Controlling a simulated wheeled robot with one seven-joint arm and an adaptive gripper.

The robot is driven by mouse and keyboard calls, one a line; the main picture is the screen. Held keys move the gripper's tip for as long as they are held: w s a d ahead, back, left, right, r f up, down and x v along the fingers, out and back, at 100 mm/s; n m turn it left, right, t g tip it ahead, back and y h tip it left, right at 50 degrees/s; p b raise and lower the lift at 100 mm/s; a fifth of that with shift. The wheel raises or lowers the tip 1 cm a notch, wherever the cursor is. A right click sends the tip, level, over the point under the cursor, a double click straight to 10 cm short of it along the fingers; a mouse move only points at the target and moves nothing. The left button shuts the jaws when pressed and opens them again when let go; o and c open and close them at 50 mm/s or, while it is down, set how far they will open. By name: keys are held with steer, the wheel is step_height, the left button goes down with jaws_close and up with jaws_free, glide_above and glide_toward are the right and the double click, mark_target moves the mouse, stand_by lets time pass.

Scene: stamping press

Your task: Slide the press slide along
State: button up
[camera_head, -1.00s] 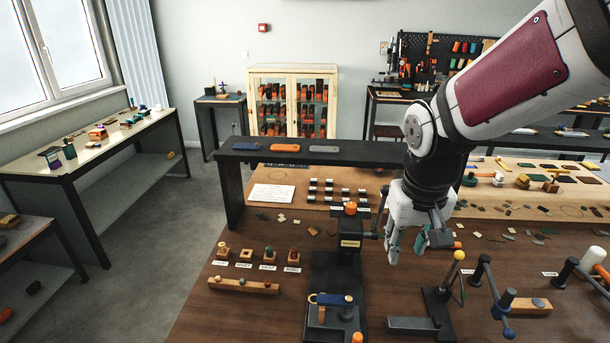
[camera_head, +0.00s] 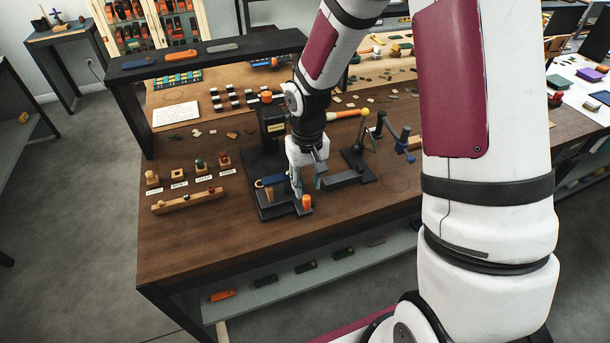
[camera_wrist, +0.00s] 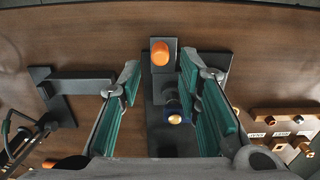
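The stamping press stands on the brown table, with a black base (camera_head: 259,200), a dark upright post (camera_head: 272,122) and a blue bar (camera_head: 271,181). An orange knob (camera_head: 306,203) stands at the front of the press, on what looks like the press slide. My gripper (camera_head: 307,187) points down at the front of the press, beside the blue bar. In the wrist view the orange knob (camera_wrist: 160,52) appears between the teal-padded fingers of my gripper (camera_wrist: 160,68), with gaps on both sides. My gripper is open and empty. The slide's track is partly hidden.
A black lever stand (camera_head: 350,165) is close to the right of my gripper. A wooden rail (camera_head: 187,201) and several small stamps lie to the left. A black shelf (camera_head: 205,50) spans the back left. The table front is clear.

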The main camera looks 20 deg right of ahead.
steer(key=shift+f+b, duration=0.95)
steer(key=shift+f, duration=1.75)
steer(key=shift+r, duration=0.1)
jaws_close()
steer(key=shift+w+a+b, duration=0.15)
steer(key=shift+w+b, duration=2.75)
steer(key=shift+w, duration=3.65)
steer(key=shift+o, duration=1)
jaws_free()
step_height(320, 180, up, 12)
steer(key=f, duration=0.1)
step_height(320, 180, up, 12)
steer(key=t, duration=0.3)
glide_above(307, 197)
steer(key=s+r+t, duration=0.2)
steer(key=s, duration=1.1)
